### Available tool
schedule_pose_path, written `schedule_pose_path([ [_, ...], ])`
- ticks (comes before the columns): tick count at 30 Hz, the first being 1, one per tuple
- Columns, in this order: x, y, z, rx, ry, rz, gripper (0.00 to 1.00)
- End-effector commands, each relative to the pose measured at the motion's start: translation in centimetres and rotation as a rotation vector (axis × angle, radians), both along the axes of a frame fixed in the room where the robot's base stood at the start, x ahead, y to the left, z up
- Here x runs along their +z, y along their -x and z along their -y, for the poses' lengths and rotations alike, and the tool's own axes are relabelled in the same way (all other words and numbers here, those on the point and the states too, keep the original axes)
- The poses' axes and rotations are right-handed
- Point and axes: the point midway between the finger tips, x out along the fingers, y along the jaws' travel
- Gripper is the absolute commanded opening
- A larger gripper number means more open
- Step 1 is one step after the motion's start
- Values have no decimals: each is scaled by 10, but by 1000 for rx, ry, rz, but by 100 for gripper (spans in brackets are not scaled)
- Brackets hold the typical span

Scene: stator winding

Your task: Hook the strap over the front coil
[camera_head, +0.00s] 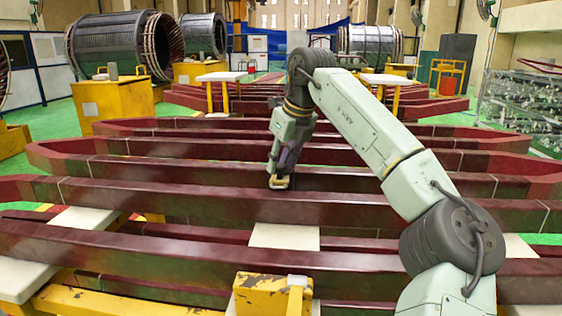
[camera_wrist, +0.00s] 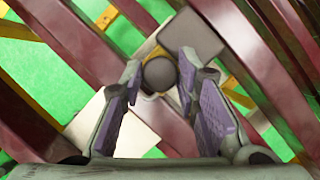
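Several long dark-red coils (camera_head: 200,201) lie side by side across the stands. My gripper (camera_head: 280,178) points down over a middle coil bar. In the wrist view, my gripper's two purple-padded fingers (camera_wrist: 160,75) are spread apart. A dark round piece (camera_wrist: 160,73) shows between their tips, with a small gap on either side. In the head view, a small tan and dark piece (camera_head: 279,183) sits right under the fingertips, at the coil. I cannot tell whether it is the strap. No strap shows clearly in either view. The front coil (camera_head: 150,250) runs across the near side.
A yellow block (camera_head: 262,294) stands at the front centre. White pads (camera_head: 284,236) lie under the coils. A yellow cabinet (camera_head: 112,103) stands at the left, with large stators behind. Green floor shows between the coils, and a rack (camera_head: 525,100) stands at the right.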

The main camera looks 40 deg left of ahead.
Motion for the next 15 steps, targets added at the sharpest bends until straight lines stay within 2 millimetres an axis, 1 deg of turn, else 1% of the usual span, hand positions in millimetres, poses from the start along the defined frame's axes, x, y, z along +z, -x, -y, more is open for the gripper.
schedule_pose_path([
  [1, 0, 0, 0, 0, 0, 0, 23],
  [11, 0, 0, 0, 0, 0, 0, 1],
  [12, 0, 0, 0, 0, 0, 0, 0],
  [15, 0, 0, 0, 0, 0, 0, 0],
])
